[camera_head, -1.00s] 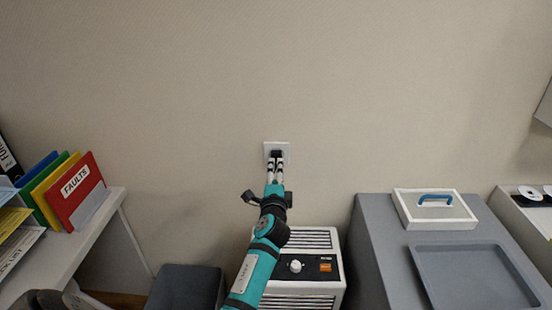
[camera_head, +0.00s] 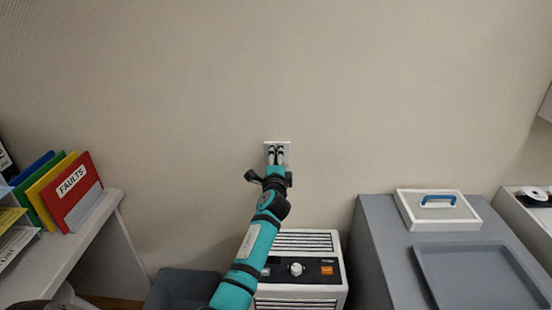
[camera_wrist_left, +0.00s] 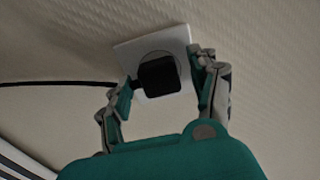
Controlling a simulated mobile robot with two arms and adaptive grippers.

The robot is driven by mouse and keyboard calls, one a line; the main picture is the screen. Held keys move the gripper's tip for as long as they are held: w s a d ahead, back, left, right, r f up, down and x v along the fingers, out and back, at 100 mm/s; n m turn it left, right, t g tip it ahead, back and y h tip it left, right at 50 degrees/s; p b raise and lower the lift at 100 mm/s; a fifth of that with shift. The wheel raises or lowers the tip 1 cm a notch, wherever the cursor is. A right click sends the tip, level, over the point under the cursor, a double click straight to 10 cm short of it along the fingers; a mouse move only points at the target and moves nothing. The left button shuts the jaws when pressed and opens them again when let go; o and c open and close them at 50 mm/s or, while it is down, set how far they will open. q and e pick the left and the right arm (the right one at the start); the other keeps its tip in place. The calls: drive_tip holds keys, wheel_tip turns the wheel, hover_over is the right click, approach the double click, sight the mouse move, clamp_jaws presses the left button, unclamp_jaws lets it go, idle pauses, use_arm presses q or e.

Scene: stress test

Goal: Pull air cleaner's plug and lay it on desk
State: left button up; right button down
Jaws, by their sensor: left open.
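The black plug (camera_wrist_left: 160,78) sits in the white wall socket (camera_wrist_left: 124,52), seen in the left wrist view. A black cord (camera_wrist_left: 60,83) runs off to the left from it. My left gripper (camera_wrist_left: 166,80) is open, with one finger on each side of the plug; whether the fingers touch it I cannot tell. In the head view the left gripper (camera_head: 276,152) is in front of the socket (camera_head: 287,146) and hides most of the plug. The white air cleaner (camera_head: 313,290) stands below, partly behind my left arm. My right gripper is not seen.
A grey desk (camera_head: 370,230) at the right bears a grey tray (camera_head: 428,262) and a white box (camera_head: 460,216) with a blue handle. A white desk (camera_head: 88,228) at the left holds coloured folders (camera_head: 72,190). A dark grey object (camera_head: 180,290) stands between the left desk and the air cleaner.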

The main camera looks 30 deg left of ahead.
sight(276, 159)
use_arm(q)
drive_tip(key=shift+c, duration=0.4)
idle(0.5)
clamp_jaws()
drive_tip(key=shift+s+d, duration=0.1)
drive_tip(key=shift+p+v, duration=0.65)
drive_tip(key=shift+v, duration=0.8)
drive_tip(key=p+v, duration=0.1)
drive_tip(key=v, duration=0.2)
idle(0.5)
